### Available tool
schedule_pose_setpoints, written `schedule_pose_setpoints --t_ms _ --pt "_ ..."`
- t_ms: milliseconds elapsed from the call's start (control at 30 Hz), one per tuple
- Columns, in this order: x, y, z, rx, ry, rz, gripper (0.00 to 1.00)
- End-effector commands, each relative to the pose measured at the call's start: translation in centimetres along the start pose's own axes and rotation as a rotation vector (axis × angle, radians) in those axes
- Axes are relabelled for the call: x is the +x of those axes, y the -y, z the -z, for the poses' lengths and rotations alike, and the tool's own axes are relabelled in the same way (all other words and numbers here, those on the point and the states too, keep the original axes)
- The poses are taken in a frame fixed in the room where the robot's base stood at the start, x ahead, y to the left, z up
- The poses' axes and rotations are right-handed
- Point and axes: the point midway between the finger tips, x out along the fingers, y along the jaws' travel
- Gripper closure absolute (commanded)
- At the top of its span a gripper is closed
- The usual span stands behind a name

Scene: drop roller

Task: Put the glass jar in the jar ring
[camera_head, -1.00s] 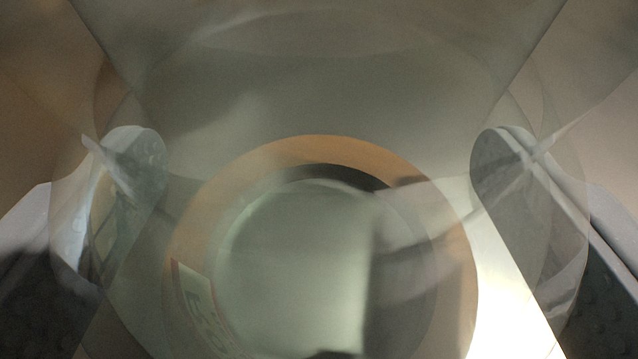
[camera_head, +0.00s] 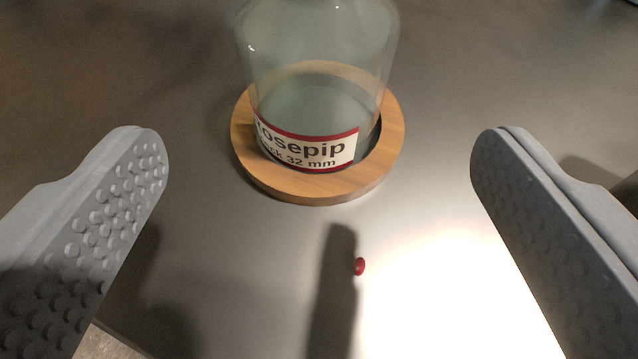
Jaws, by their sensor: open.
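The glass jar (camera_head: 318,98) is clear with a white, red-edged label reading "osepip" and "32 mm". It stands upright inside the wooden jar ring (camera_head: 310,188), with the ring around its base. The jar's top is cut off by the upper edge of the view. The ring lies flat on a grey surface. My gripper (camera_head: 318,150) is open, with one grey, studded finger at the left and the other at the right. Both fingers are apart from the jar and ring, and nothing is held between them.
A small red bead-like thing (camera_head: 359,266) lies on the grey surface (camera_head: 220,265) in front of the ring, beside a dark shadow. A bright patch of light lies to its right. The surface around the ring is mostly clear.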

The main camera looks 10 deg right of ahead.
Motion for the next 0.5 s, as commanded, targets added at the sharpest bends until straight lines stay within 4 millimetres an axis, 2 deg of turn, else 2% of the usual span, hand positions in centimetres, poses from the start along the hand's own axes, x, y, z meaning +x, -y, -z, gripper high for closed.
schedule_pose_setpoints --t_ms 200,500 --pt "-1.5 0.1 -0.1 0.001 0.002 0.002 0.18" --pt "-1.7 0.1 -0.1 -0.001 0.003 0.002 0.18"
